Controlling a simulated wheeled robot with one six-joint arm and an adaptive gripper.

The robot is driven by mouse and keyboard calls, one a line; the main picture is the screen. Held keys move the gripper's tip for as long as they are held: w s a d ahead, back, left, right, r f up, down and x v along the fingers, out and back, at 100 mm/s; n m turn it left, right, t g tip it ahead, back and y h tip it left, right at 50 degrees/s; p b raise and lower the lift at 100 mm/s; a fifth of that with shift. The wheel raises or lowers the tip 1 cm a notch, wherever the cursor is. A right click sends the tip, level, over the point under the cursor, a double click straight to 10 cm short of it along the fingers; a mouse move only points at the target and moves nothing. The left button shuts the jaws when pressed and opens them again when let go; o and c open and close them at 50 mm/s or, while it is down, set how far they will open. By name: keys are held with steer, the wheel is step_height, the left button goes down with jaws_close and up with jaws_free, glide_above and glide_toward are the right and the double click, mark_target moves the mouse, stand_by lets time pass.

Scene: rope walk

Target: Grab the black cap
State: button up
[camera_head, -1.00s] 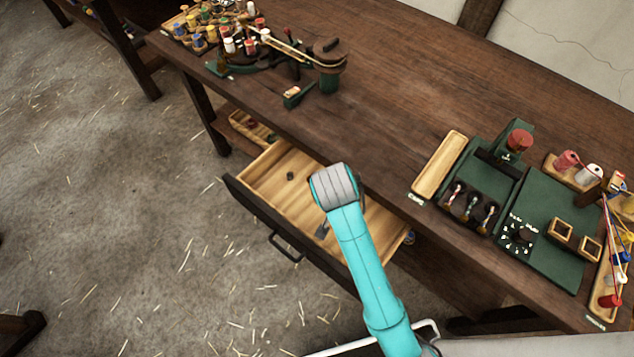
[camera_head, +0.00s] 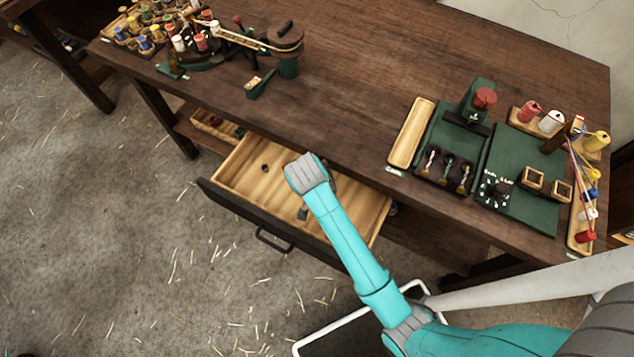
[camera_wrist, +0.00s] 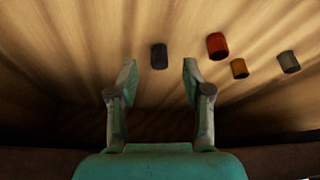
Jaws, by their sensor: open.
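The black cap (camera_wrist: 159,56) lies on the pale wooden floor of the open drawer (camera_head: 238,182). In the wrist view it sits just beyond and between the fingertips of my gripper (camera_wrist: 160,72), which is open and empty. A red cap (camera_wrist: 217,46), an amber cap (camera_wrist: 239,68) and a grey cap (camera_wrist: 288,61) lie to its right. In the head view my arm hides most of the gripper and part of the drawer. One small dark cap (camera_head: 265,168) shows there; I cannot tell which one it is.
The drawer's dark front panel (camera_head: 243,217) and side walls surround the caps. The wooden workbench (camera_head: 360,100) is above the drawer. On it stand a green rope-winding device (camera_head: 288,62), a long empty wooden tray (camera_head: 411,133) and green boards with spools (camera_head: 530,180).

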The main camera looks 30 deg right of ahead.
steer(key=shift+x, duration=1.05)
jaws_close()
steer(key=shift+r, duration=0.1)
